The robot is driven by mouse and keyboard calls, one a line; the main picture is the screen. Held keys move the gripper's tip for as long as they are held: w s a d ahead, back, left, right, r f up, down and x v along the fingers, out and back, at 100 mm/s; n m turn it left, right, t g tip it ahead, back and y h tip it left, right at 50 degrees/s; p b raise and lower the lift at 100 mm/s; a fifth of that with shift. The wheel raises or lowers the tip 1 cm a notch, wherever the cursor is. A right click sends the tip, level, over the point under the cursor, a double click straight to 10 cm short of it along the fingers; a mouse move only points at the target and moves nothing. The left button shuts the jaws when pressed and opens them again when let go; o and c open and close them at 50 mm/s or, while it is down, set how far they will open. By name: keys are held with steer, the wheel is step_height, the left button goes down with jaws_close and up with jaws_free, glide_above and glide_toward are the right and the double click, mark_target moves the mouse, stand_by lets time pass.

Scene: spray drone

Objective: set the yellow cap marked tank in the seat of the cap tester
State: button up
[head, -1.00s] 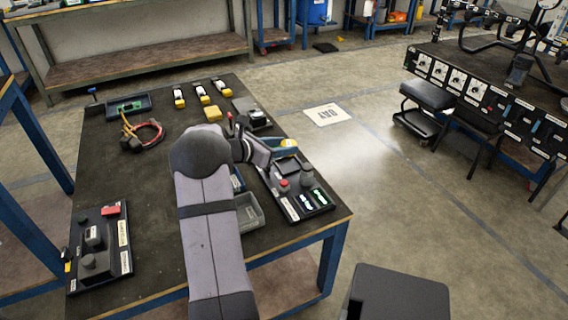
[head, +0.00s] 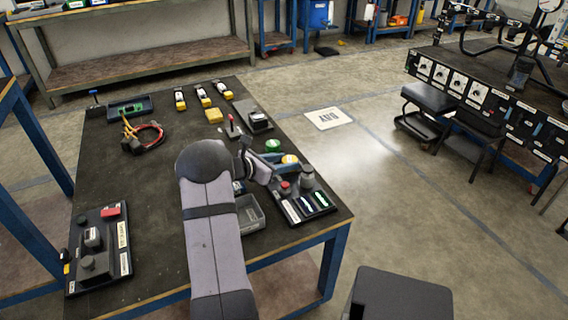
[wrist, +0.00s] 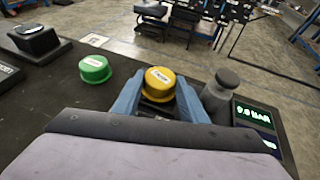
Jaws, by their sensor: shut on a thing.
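The yellow cap (wrist: 160,80) is upright between the blue fingers of my gripper (wrist: 158,98) in the wrist view, with a small label on its top too blurred to read. My gripper is shut on it. In the head view the yellow cap (head: 290,159) shows just past the wrist, at the back edge of the cap tester (head: 318,208). The tester has a grey post (wrist: 222,90) and a lit display (wrist: 252,128) right of my gripper. The seat is hidden, and I cannot tell whether the cap touches it.
A green cap (wrist: 95,69) stands on the table left of my gripper. A grey bin (head: 250,214) lies beside my arm. A dark device (head: 257,121) and a red-handled lever (head: 231,128) are farther back.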

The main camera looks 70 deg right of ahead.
steer(key=shift+a+f, duration=0.1)
steer(key=shift+f, duration=0.2)
steer(key=shift+a+f+b, duration=0.2)
steer(key=shift+f+b, duration=0.4)
steer(key=shift+f, duration=0.15)
steer(key=o, duration=1.2)
steer(key=shift+o, duration=0.2)
steer(key=shift+r, duration=0.15)
steer(key=shift+r+p, duration=0.55)
steer(key=shift+p, duration=0.1)
steer(key=v, duration=1.1)
steer(key=shift+w+a+r+p, duration=0.2)
steer(key=shift+r+p, duration=0.1)
steer(key=shift+r, duration=0.05)
